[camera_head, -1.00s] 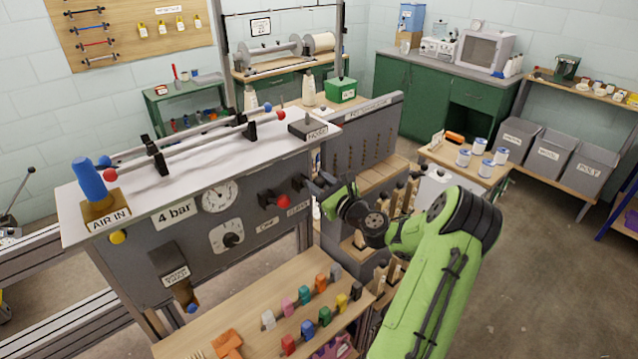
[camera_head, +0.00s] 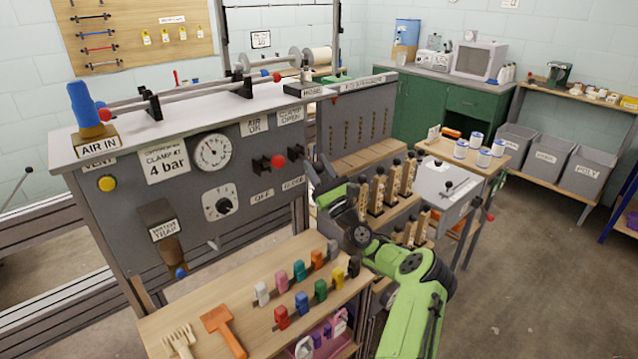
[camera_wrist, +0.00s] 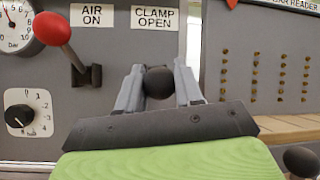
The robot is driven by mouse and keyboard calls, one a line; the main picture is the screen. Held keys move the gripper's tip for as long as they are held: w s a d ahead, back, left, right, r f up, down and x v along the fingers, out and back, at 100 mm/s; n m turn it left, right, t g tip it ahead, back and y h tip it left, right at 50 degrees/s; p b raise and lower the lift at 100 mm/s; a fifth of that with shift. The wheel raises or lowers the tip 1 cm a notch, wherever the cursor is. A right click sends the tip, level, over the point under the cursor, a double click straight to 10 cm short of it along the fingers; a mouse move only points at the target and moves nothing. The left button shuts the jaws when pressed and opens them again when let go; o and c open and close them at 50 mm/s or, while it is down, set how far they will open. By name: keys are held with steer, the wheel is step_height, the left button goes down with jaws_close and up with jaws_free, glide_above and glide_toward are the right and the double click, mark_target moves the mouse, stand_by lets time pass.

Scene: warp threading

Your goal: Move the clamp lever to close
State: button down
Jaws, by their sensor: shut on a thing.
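The clamp lever's black ball knob (camera_wrist: 159,82) is below the CLAMP OPEN label (camera_wrist: 155,19) in the wrist view. My gripper (camera_wrist: 159,88) is shut on this knob, with a grey finger on each side of it. The lever's shaft is hidden behind the knob and fingers. In the head view my gripper (camera_head: 313,174) reaches the right end of the grey panel, next to the CLOSE label (camera_head: 293,183). The lever's dark mount (camera_head: 296,152) shows there, but the held knob is not clear. I cannot tell the lever's exact angle.
A red-knobbed air lever (camera_wrist: 52,28) stands close on the left, with its knob (camera_head: 277,161) also in the head view. A gauge (camera_head: 212,152) and dial (camera_head: 220,202) are farther left. A wooden shelf (camera_head: 250,279) with coloured clips lies below.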

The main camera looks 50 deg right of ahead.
steer(key=shift+f+t+h+b, duration=0.3)
steer(key=shift+f+t+b, duration=0.2)
steer(key=shift+f+b, duration=0.6)
steer(key=shift+w+t+b, duration=0.15)
steer(key=shift+t+b, duration=0.25)
steer(key=shift+b, duration=0.7)
steer(key=shift+r, duration=0.15)
steer(key=c, duration=0.8)
jaws_free()
steer(key=shift+o, duration=0.2)
